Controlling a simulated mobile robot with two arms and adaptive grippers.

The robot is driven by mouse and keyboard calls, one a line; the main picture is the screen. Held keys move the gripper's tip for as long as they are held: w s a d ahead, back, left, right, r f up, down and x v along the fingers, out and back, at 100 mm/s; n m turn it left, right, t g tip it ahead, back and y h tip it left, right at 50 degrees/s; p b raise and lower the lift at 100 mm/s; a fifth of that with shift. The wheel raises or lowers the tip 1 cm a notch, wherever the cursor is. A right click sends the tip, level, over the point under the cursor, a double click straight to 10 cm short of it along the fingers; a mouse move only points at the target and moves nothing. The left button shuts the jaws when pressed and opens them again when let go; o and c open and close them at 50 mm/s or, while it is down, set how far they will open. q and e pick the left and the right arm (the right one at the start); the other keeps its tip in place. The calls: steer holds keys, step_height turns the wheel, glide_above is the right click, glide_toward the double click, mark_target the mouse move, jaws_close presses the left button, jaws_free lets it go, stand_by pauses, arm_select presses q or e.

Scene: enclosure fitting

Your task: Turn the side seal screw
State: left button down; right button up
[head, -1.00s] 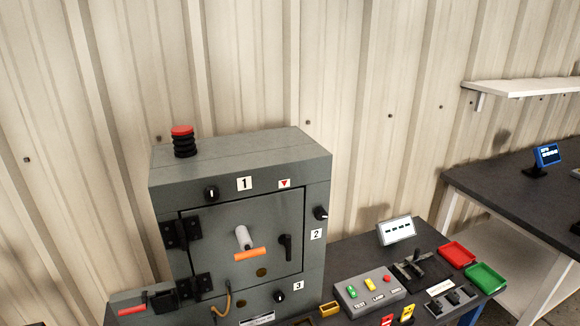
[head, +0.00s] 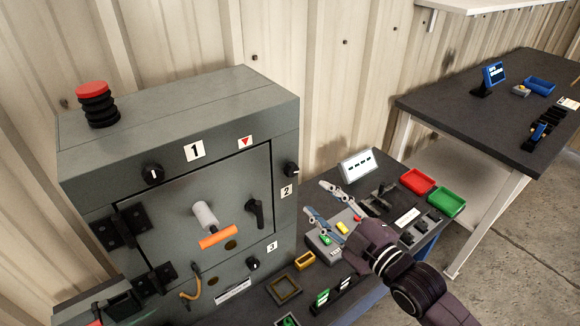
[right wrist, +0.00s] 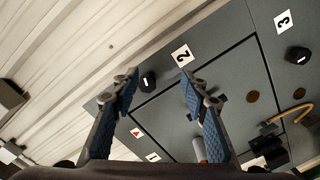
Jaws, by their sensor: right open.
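The grey enclosure (head: 190,105) stands at the left in the head view. A black knob with a white mark (head: 291,169), beside label 2 at its right edge, looks like the side seal screw. It also shows in the right wrist view as a dark knob (right wrist: 148,81), between my fingers in the picture. Similar knobs sit by label 1 (head: 152,174) and label 3 (head: 253,263). My right gripper (head: 318,200) is open and empty, to the right of the side knob and apart from it. My left gripper is not in view.
The enclosure door has a black handle (head: 255,213) and an orange-and-white lever (head: 217,237). Red (head: 417,181) and green (head: 446,202) trays lie right. A white display (head: 357,165) stands behind.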

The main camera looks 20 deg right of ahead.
mark_target(294, 173)
steer(key=shift+n+y, duration=0.4)
steer(key=shift+n, duration=0.1)
steer(key=w+a+r, duration=0.1)
steer(key=w, duration=0.1)
steer(key=w+a+r+p, duration=0.1)
steer(key=w, duration=0.1)
steer(key=w+a+r+p, duration=0.1)
steer(key=w, duration=0.1)
steer(key=shift+a+r, duration=0.35)
steer(key=shift+w+a, duration=0.15)
steer(key=shift+w, duration=0.15)
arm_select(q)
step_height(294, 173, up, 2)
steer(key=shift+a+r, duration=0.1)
arm_select(e)
steer(key=shift+c, duration=0.5)
jaws_close()
